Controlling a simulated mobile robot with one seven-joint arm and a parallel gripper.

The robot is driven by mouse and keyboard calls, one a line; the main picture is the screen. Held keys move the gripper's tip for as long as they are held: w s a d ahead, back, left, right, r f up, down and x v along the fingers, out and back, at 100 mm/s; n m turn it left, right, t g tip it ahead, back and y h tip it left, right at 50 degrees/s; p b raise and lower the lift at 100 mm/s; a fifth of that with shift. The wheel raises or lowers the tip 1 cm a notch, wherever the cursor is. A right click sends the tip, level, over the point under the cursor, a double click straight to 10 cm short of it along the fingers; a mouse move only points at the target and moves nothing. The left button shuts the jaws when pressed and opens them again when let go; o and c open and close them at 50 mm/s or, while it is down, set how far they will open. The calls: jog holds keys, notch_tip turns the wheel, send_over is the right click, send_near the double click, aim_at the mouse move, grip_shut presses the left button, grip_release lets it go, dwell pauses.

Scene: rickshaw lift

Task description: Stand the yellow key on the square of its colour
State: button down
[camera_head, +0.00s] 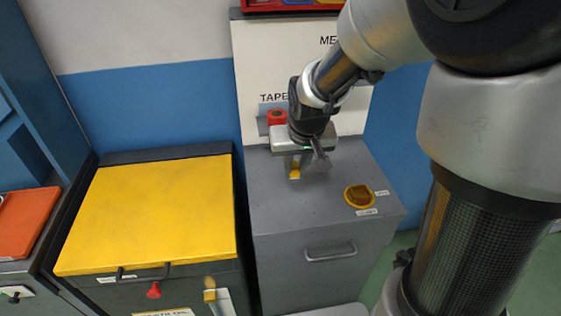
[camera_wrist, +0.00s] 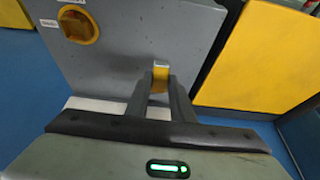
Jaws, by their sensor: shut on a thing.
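My gripper (camera_head: 296,165) is above the grey cabinet top, near its back left. It is shut on a small yellow piece, which I take for the yellow key (camera_head: 294,174). In the wrist view my gripper (camera_wrist: 160,90) has its two dark fingers on either side of the key (camera_wrist: 160,71), whose yellow end shows between the tips. I cannot tell whether the key touches the cabinet top. I cannot make out a small yellow square in either view.
A round yellow dial (camera_head: 359,196) with labels sits on the grey cabinet (camera_head: 290,225), to the right. A red tape holder (camera_head: 277,117) is on the back panel. A yellow-topped cabinet (camera_head: 150,215) stands left, with an orange tray (camera_head: 28,220) beyond. The grey top's front is clear.

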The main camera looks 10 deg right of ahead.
aim_at(295, 181)
jog(key=f, duration=0.5)
jog(key=shift+s, duration=0.2)
jog(key=shift+f+b, duration=0.55)
jog(key=shift+f, duration=1.6)
jog(key=shift+f, duration=0.15)
jog(key=c, duration=1.5)
grip_release()
jog(key=shift+c, duration=0.2)
